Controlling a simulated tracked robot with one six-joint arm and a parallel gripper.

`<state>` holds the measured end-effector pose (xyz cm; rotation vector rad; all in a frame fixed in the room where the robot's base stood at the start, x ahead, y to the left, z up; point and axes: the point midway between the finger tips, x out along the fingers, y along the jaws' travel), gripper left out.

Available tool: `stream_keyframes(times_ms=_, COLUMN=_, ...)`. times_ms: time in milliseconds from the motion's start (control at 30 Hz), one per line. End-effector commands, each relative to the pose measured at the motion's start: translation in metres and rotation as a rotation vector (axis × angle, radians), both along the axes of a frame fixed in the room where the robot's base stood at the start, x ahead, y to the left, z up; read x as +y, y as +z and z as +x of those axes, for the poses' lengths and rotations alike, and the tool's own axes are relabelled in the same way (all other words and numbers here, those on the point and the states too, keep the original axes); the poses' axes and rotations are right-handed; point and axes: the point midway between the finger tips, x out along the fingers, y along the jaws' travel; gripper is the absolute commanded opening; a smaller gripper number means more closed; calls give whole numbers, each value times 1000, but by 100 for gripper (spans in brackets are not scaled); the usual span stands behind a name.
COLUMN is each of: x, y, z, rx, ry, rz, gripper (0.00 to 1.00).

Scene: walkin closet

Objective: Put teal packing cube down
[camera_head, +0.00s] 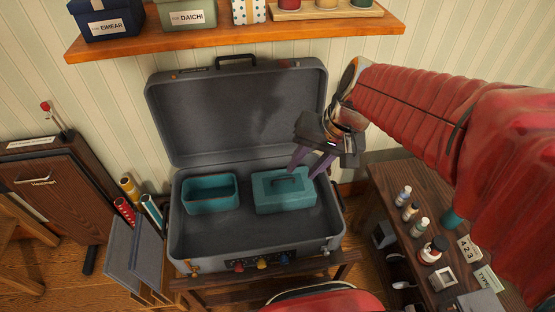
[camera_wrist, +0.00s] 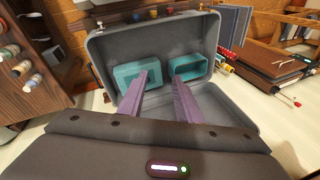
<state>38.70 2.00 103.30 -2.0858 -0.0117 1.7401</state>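The teal packing cube (camera_head: 272,201), a closed block with a dark handle on top, sits in the right half of the open grey suitcase's base (camera_head: 240,226). My gripper (camera_head: 303,171) is just above the cube's back right part, its two purple fingers spread with nothing seen between them. In the wrist view the fingers (camera_wrist: 160,76) stand apart, and the cube (camera_wrist: 126,72) shows beyond the left finger, which hides part of it. Whether a fingertip touches the cube I cannot tell. An open teal bin (camera_head: 211,206) sits in the suitcase's left half.
The suitcase lid (camera_head: 235,115) stands open behind. A shelf (camera_head: 240,35) with boxes runs above it. A dark wood cabinet (camera_head: 385,185) with small bottles is at the right. Grey panels (camera_head: 135,255) and rolls stand at the left. Bare suitcase floor lies in front of the cube and bin.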

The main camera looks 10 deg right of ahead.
Motion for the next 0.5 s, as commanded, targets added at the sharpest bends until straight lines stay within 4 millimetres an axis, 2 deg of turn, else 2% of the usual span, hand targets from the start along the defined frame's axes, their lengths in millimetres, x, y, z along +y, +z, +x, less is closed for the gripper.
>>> stream_keyframes(times_ms=500, x=-13, y=-64, z=76, rx=172, ry=-211, rz=285, gripper=31)
